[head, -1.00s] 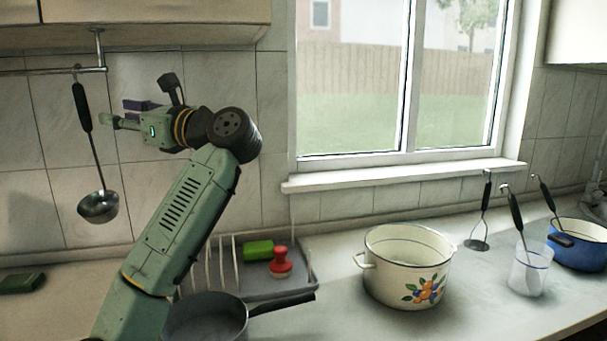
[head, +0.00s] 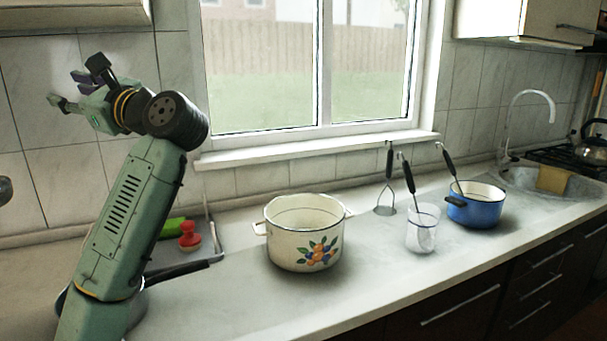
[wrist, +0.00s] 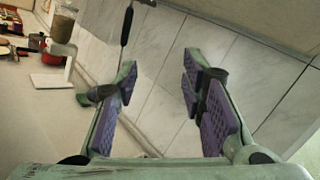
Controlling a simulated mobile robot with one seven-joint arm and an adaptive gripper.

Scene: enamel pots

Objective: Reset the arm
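My gripper (head: 72,90) is at the upper left of the head view, raised above the counter in front of the tiled wall and pointing left. In the wrist view my gripper (wrist: 160,90) is open, its purple-padded fingers wide apart with only wall tiles between them. A hanging ladle (wrist: 127,27) shows beyond the left finger, which partly covers it. In the head view only a bit of the ladle's bowl (head: 5,191) shows at the left edge.
A flowered cream pot (head: 305,255) stands mid-counter. To its right are a masher (head: 385,210), a clear cup (head: 422,235) with a utensil, and a blue pot (head: 478,208). A dark pan (head: 180,272) and red-knobbed item (head: 190,238) are partly behind my arm.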

